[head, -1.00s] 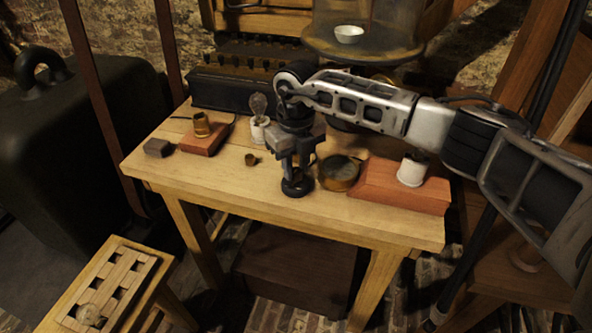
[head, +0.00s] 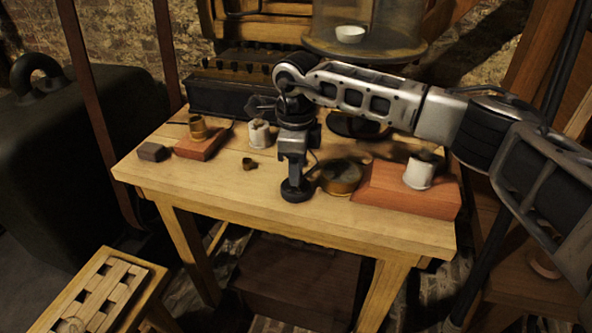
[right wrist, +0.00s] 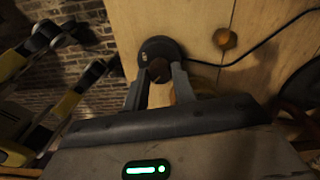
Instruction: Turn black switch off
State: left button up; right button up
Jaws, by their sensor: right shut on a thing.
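The black switch (head: 297,191) is a small round black base near the front edge of the wooden table. It also shows in the right wrist view (right wrist: 160,46), with a small dark knob (right wrist: 158,70) on it. My right gripper (head: 293,174) points straight down over the switch. Its two fingers are shut on the knob, one on each side, in the right wrist view (right wrist: 157,80). The fingers hide part of the switch. I cannot read the switch's position. My left gripper is not in view.
A round brass piece (head: 341,178) stands close right of the switch, beside a red wooden block (head: 390,190) with a white cylinder (head: 419,171). A small brass cup (head: 249,164) and white socket (head: 259,134) lie left. A black cable (right wrist: 243,58) runs from the switch.

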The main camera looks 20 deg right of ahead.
jog(key=shift+r+n, duration=0.1)
jog(key=shift+n, duration=0.5)
jog(key=o, duration=1)
notch_tip(320, 180, up, 16)
jog(key=shift+b, duration=0.3)
